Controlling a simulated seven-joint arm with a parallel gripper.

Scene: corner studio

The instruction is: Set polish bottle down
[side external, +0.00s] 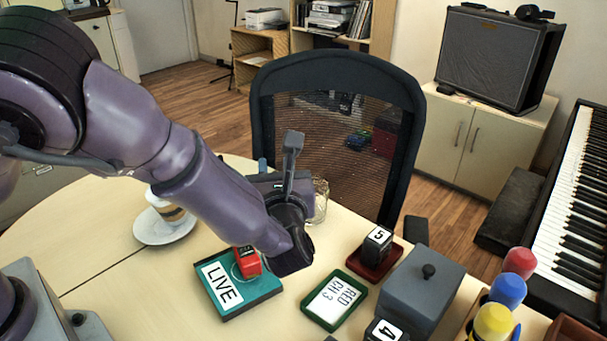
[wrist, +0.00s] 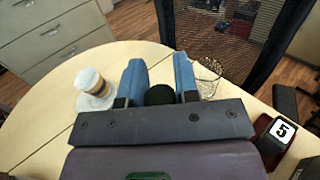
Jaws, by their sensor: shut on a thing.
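My gripper (wrist: 159,84) shows two blue fingers in the wrist view, closed on a dark, round-topped thing (wrist: 160,95), which I take to be the polish bottle. Only its black top shows between the fingers; its lower part is hidden, so I cannot tell whether it touches the table. In the side external view a bit of blue finger (side external: 262,164) shows beyond my wrist, and the bottle is hidden there. A clear glass (side external: 320,203) stands just right of the gripper; it also shows in the wrist view (wrist: 208,80).
A cup (side external: 168,208) stands on a saucer (side external: 146,230) at left. A teal LIVE tray (side external: 262,293), a green tray (side external: 310,313), a dark red tray (side external: 365,268) and a grey box (side external: 420,285) stand nearer. A chair (side external: 408,150) borders the table's far edge.

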